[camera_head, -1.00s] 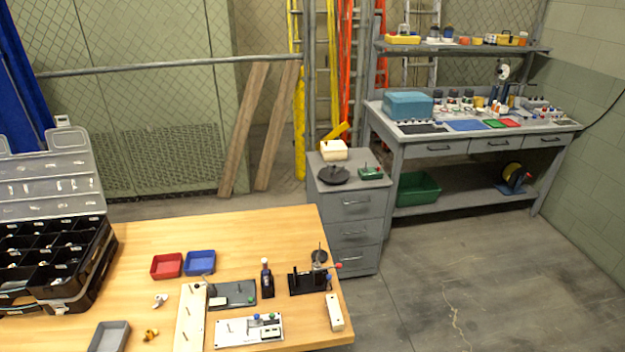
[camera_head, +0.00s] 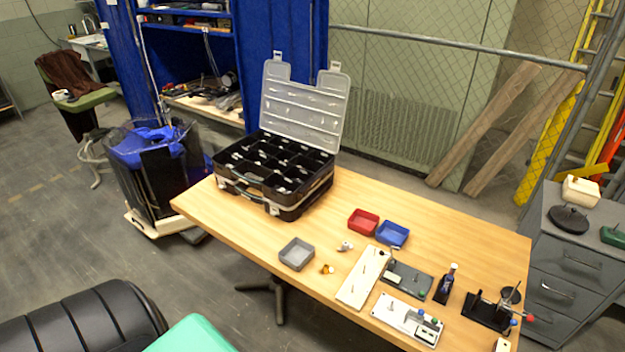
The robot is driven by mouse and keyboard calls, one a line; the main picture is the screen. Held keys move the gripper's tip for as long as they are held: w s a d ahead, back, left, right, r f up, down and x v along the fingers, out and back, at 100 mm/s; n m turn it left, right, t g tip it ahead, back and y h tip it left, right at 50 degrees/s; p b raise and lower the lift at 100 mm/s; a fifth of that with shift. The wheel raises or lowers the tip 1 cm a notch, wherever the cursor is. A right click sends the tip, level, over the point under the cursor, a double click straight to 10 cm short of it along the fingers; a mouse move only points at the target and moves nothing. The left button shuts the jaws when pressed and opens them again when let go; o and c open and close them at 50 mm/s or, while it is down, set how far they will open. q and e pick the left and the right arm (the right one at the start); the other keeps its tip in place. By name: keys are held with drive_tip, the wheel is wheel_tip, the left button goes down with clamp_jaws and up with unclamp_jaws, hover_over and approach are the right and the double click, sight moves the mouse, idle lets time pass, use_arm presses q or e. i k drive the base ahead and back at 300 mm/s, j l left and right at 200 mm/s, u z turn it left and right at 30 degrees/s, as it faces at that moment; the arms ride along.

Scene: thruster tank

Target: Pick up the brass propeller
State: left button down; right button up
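A small brass-coloured piece (camera_head: 327,269), which looks like the brass propeller, lies on the wooden table (camera_head: 225,222) near its front edge. It sits just right of a grey tray (camera_head: 297,254). A small white piece (camera_head: 345,246), similar in size, lies behind it to the right. Neither of my grippers shows in the head view, and nothing touches the brass piece.
An open black organizer case (camera_head: 272,172) stands at the table's back left. Red (camera_head: 363,222) and blue (camera_head: 393,235) bins, a pale board (camera_head: 362,278), a dark bottle (camera_head: 446,284) and fixtures fill the right side. The table's front left is clear.

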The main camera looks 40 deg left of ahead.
sight(326, 268)
drive_tip(key=u, duration=1.15)
